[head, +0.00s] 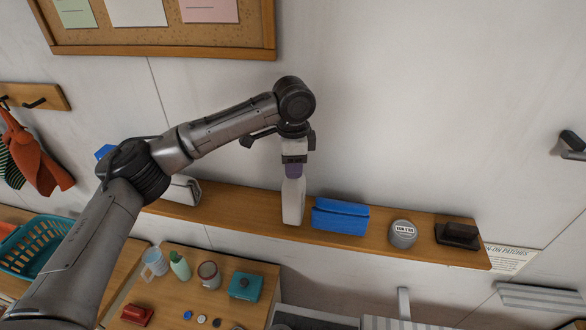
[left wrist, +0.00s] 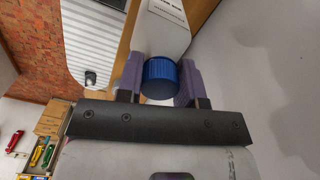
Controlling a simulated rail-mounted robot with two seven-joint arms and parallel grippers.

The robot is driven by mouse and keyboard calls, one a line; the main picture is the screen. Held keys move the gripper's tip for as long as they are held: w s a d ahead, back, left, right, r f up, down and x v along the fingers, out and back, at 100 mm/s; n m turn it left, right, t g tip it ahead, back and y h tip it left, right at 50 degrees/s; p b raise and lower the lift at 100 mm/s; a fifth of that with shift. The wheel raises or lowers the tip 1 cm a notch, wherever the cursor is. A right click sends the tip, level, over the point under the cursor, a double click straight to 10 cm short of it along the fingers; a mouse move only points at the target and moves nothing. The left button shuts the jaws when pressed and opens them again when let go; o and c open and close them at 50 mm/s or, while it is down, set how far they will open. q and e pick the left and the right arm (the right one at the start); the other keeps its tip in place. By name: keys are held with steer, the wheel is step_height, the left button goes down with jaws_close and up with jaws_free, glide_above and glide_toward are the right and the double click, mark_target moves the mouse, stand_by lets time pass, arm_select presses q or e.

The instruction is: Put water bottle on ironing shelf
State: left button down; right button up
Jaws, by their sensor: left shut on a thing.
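The water bottle (head: 293,203) is white and hangs upright below my left gripper (head: 293,170), in front of or on the wooden wall shelf (head: 380,241). In the left wrist view its blue cap (left wrist: 161,76) sits between the purple fingers of my left gripper (left wrist: 160,85), which is shut on it. The white body (left wrist: 165,32) extends beyond the cap, with the shelf's wood (left wrist: 203,12) behind. I cannot tell whether the bottle's base touches the shelf. My right gripper is not in view.
On the shelf, a blue folded item (head: 340,215) stands just right of the bottle, then a grey tin (head: 403,234) and a dark brush-like block (head: 457,235). A white item (head: 183,190) lies to the left.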

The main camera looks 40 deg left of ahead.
arm_select(q)
steer(key=shift+f, duration=1.15)
steer(key=c, duration=0.8)
jaws_free()
steer(key=shift+f, duration=0.1)
steer(key=shift+o, duration=0.2)
